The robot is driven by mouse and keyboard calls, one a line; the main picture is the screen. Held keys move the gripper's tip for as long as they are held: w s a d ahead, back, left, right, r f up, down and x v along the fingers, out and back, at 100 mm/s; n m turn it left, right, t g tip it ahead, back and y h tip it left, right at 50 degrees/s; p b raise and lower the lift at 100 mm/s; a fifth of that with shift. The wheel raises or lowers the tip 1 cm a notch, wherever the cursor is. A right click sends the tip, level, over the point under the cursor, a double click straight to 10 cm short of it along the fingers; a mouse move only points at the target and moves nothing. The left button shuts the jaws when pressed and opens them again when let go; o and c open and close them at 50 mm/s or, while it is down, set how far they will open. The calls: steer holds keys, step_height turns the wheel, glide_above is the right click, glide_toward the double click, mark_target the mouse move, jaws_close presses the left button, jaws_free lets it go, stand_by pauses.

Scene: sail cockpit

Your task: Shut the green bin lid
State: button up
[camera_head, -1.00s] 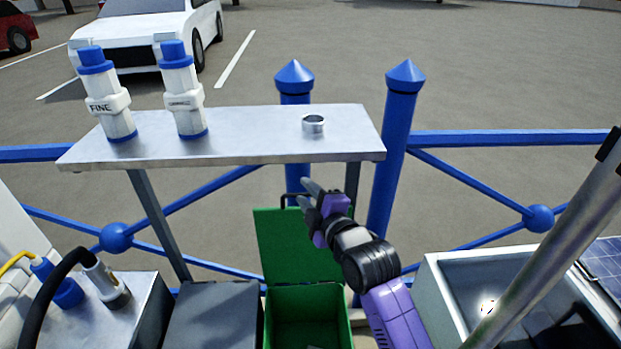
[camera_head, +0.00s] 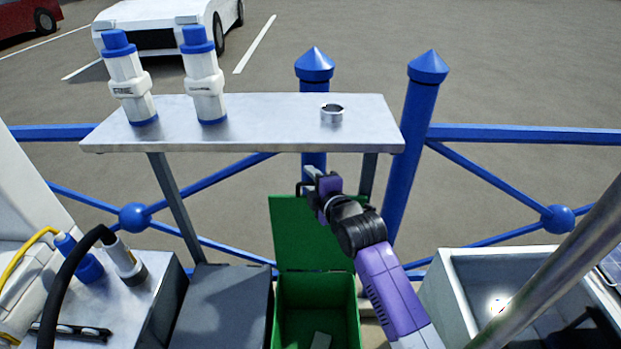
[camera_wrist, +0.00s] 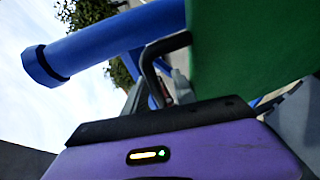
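The green bin (camera_head: 318,300) stands below the shelf with its mouth uncovered. Its green lid (camera_head: 298,235) stands raised at the back, and it fills the upper right of the wrist view (camera_wrist: 250,45). A black bent handle (camera_head: 299,186) is at the lid's top edge; it also shows in the wrist view (camera_wrist: 165,46). My gripper (camera_head: 313,178) is at the lid's top edge, close beside the handle. Its grey fingers look apart, with the handle close to them in the wrist view (camera_wrist: 158,92). Whether they touch it is unclear. A pale flat piece (camera_head: 321,340) lies in the bin.
A metal shelf (camera_head: 260,125) with two white-blue cylinders and a ring (camera_head: 331,114) is just above and behind my gripper. Blue posts and rails (camera_head: 412,150) stand behind. A grey box (camera_head: 225,305) is left of the bin, a sink (camera_head: 480,270) right.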

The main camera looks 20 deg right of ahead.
steer(key=shift+w, duration=0.3)
jaws_close()
steer(key=shift+f, duration=0.1)
stand_by(1.2)
